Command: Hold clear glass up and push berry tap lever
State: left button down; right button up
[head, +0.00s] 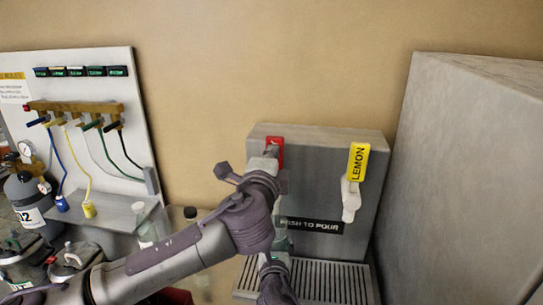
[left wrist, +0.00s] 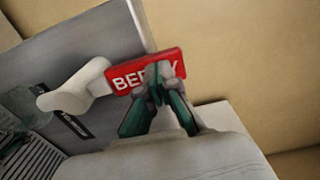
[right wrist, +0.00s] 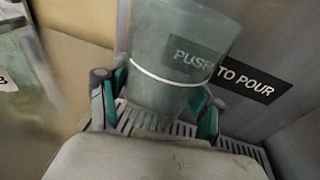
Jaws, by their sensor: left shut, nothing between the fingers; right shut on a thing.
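The red berry tap lever (head: 276,146) is on the left of the dispenser, mostly hidden by my left arm. In the left wrist view its red label (left wrist: 119,80) shows, and the white tap body (left wrist: 70,97) hangs below it. My left gripper (left wrist: 158,74) is shut and empty, its fingertips over the label's face; I cannot tell whether they press on it. My right gripper (right wrist: 154,92) is shut on the clear glass (right wrist: 165,60), which has a white line around it. It holds the glass upright above the drip grate, in front of the PUSH TO POUR sign.
The lemon tap (head: 357,165) is to the right on the same grey dispenser (head: 320,160). A slotted drip grate (head: 335,282) lies below. A big grey block (head: 460,180) closes off the right side. A hose panel (head: 95,150) and gas cylinder (head: 30,195) stand left.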

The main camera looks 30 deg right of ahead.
pick_arm(q)
jog(key=x, duration=0.3)
jog(key=shift+w+d+r, duration=0.25)
jog(key=shift+w, duration=0.05)
dwell(4.4)
jog(key=s+a+r, duration=0.6)
jog(key=s+a, duration=0.1)
jog(key=s, duration=0.3)
jog(key=shift+a, duration=0.35)
dwell(1.1)
